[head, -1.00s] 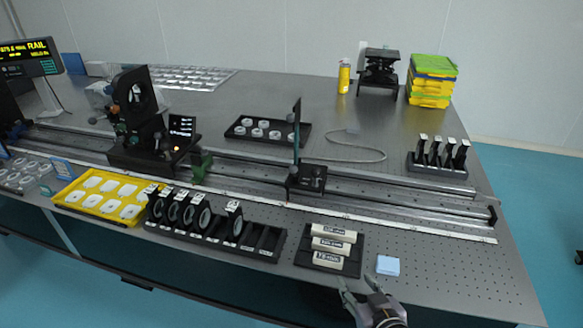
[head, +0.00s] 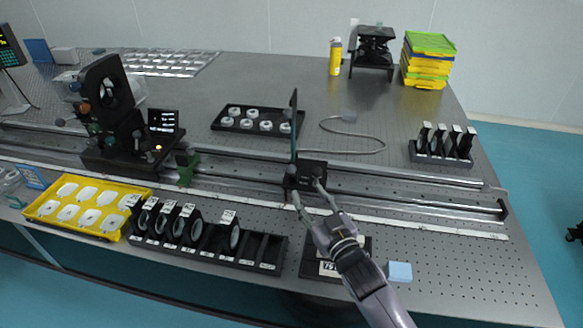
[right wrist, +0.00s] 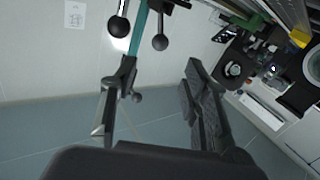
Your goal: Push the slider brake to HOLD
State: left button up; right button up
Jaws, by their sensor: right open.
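The black slider (head: 311,172) sits on the rail in the middle of the table, with a thin dark green upright plate (head: 294,125) on its left side. My right gripper (head: 309,194) is at the slider's near side, its fingers open and its tips close to the slider's front. I cannot tell whether they touch it. In the right wrist view, black ball knobs (right wrist: 119,27) and (right wrist: 160,43) show near a green edge, and a smaller knob (right wrist: 137,97) shows beside the left finger. Nothing shows between the open fingers (right wrist: 155,110). The HOLD marking cannot be read. My left gripper is out of view.
A black rack (head: 207,243) of round lens mounts and a yellow tray (head: 37,213) stand along the front left. The perforated table (head: 460,240) is bare at right.

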aim_at(293, 173)
jog(key=x, duration=1.1)
jog(key=shift+w+a+f, duration=0.1)
jog(key=shift+w, duration=0.25)
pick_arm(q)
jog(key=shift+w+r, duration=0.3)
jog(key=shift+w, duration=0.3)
pick_arm(e)
grip_shut()
